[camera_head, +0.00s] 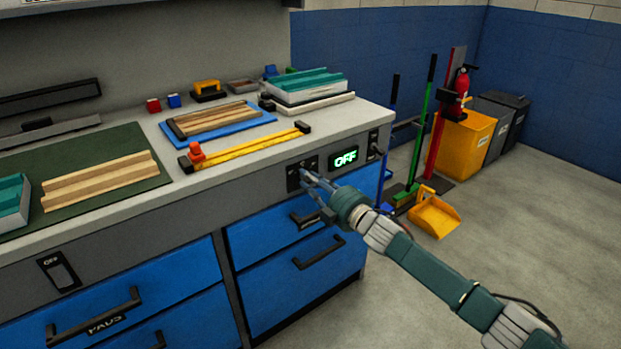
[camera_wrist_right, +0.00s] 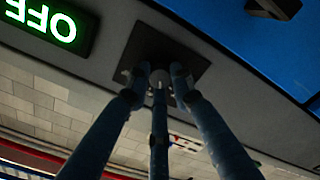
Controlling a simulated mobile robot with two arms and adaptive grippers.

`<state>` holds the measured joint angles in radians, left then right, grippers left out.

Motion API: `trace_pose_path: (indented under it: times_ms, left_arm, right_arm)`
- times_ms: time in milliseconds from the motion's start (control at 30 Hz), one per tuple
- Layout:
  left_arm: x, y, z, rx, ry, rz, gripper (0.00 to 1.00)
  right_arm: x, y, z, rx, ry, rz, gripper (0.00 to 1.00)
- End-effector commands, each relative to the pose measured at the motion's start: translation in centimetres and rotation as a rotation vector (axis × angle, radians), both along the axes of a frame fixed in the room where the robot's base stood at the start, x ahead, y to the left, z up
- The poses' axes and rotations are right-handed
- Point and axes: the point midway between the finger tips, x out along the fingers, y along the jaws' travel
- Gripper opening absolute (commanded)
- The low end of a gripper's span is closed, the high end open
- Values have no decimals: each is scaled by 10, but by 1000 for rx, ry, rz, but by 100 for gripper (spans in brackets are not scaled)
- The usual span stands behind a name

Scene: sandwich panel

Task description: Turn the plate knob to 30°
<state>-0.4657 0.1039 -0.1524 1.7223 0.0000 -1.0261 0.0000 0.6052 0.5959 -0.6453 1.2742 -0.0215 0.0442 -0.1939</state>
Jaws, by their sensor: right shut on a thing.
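The plate knob (camera_wrist_right: 158,78) sits on a dark square plate on the front panel of the bench. In the head view the dark plate (camera_head: 293,178) shows, and the knob is mostly hidden behind my fingers. My right gripper (camera_head: 308,176) reaches in from the right and is shut on the knob; in the wrist view its fingers (camera_wrist_right: 158,82) close around it. A display (camera_head: 345,158) right of the plate reads OFF in green; it shows upside down in the wrist view (camera_wrist_right: 48,18). The knob's angle cannot be read. My left gripper is not in view.
Blue drawers (camera_head: 290,228) with black handles lie below the panel. A black switch (camera_head: 372,143) is right of the display, and another switch (camera_head: 60,272) is at the left. Wood strips, a yellow bar (camera_head: 250,146) and boxes lie on the worktop. A yellow dustpan (camera_head: 435,214) stands on the floor.

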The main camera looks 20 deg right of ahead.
Motion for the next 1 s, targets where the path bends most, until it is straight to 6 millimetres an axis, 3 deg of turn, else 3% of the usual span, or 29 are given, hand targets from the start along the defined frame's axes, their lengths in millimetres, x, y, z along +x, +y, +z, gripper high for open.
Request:
trace_pose_path:
  times_ms: [500,1000]
  left_arm:
    - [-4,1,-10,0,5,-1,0]
    - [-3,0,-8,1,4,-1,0]
  right_arm:
    - [-1,-2,-6,-404,-136,-2,0]
    - [0,-2,-5,-546,-189,-3,0]
